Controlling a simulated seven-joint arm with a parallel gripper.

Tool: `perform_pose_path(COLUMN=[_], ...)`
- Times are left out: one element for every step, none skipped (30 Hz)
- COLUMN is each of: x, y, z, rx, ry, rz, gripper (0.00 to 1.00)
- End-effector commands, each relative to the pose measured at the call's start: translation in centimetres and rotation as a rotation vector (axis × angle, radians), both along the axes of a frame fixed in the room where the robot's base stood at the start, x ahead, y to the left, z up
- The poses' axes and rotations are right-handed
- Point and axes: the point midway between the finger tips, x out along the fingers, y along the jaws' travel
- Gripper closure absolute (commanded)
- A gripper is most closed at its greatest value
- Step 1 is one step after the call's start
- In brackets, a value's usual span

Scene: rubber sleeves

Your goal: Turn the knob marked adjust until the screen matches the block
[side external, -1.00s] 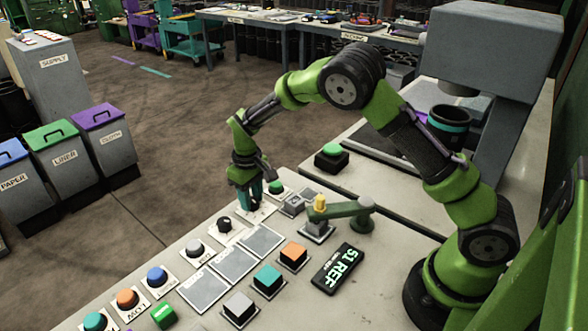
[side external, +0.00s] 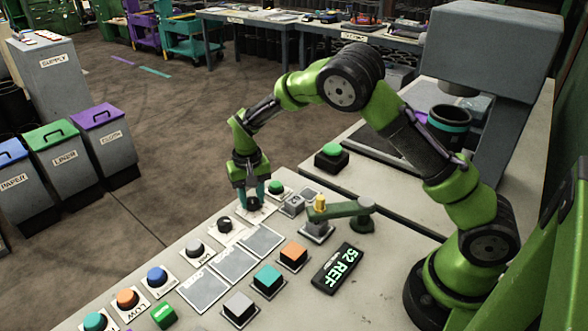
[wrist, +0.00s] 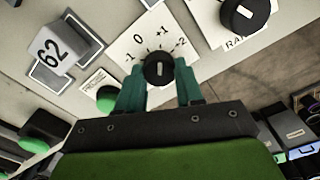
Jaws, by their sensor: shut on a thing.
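My gripper (wrist: 160,85) has its teal fingers on either side of a black knob (wrist: 158,70) and is shut on it. The knob has a white pointer line and sits on a white plate with a scale from -1 to +2; the word adjust is not readable. In the side view my gripper (side external: 254,192) is down over this knob (side external: 254,204). The screen (side external: 337,268) is dark and reads 52 REF in pale green. The block (wrist: 55,50) is grey, reads 62 and sits in a holder; it also shows in the side view (side external: 292,203).
Another black knob (wrist: 245,14) with a partly cut-off label is close by. A green button (side external: 276,187) stands just beside my gripper. Several coloured buttons and flat grey panels (side external: 234,264) fill the bench front.

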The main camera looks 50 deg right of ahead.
Motion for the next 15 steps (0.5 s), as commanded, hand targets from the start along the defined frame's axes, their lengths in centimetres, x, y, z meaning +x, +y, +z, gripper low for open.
perform_pose_path(x=[0.07, 0.07, 0.07, 0.07, 0.07, 0.08, 0.08, 0.08, 0.08, 0.08, 0.08, 0.08, 0.07, 0.06, 0.06], y=[-0.05, -0.05, -0.05, -0.05, -0.05, -0.05, -0.05, -0.05, -0.05, -0.05, -0.05, -0.05, -0.05, -0.04, -0.04], z=[0.14, 0.14, 0.14, 0.14, 0.14, 0.15, 0.15, 0.15, 0.15, 0.15, 0.15, 0.14, 0.13, 0.12, 0.11], rx=[0.0, 0.0, 0.0, 0.0, 0.0, 0.0, 0.0, 0.0, 0.0, 0.0, 0.0, 0.0, 0.0, 0.0, 0.0], ry=[-0.002, -0.003, -0.003, -0.003, -0.003, -0.003, -0.003, -0.003, -0.003, -0.003, -0.003, -0.003, -0.002, -0.002, -0.002], rz=[-0.003, -0.003, -0.003, -0.003, -0.003, -0.003, -0.002, -0.002, -0.002, -0.002, -0.002, -0.002, -0.001, -0.001, -0.001], gripper=[0.94, 0.94, 0.94, 0.94, 0.94, 0.94, 0.94, 0.94, 0.94, 0.94, 0.59, 0.53, 0.48, 0.44, 0.38])
